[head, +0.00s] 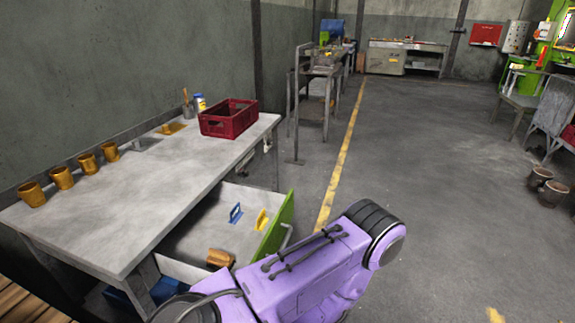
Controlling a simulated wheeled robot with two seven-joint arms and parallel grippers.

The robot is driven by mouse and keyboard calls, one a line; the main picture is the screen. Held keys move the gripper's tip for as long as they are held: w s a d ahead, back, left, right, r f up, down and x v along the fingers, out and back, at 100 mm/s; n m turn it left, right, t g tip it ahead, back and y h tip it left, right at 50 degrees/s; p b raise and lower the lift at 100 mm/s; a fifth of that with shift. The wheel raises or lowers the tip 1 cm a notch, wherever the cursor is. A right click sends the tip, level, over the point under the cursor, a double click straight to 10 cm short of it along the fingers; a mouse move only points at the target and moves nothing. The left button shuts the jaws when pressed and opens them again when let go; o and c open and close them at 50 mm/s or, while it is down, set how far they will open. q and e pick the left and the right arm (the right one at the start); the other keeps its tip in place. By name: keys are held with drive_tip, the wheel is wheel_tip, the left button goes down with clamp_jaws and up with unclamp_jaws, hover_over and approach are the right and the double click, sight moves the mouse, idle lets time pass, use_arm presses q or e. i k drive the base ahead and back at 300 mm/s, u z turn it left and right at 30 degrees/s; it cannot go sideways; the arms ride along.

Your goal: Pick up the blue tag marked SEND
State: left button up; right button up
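A small blue tag (236,213) is in the open drawer (195,269) under the workbench, near the drawer's far end. Its marking is too small to read. A yellow tag (262,219) is in the same drawer, just right of the blue tag and close to the green drawer front. A copper-coloured cup (219,258) is at the near end of the drawer. One of my purple arms crosses the bottom of the head view, in front of the drawer's near corner. Neither gripper shows, so I cannot see their fingers.
The grey workbench (130,207) carries a red crate (229,120), several copper cups (61,178) along the wall and a small white bottle (200,102). The green drawer front (279,222) stands out over the floor.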

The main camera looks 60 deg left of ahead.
sight(235, 214)
drive_tip(key=i, duration=1.65)
drive_tip(key=u, duration=3.35)
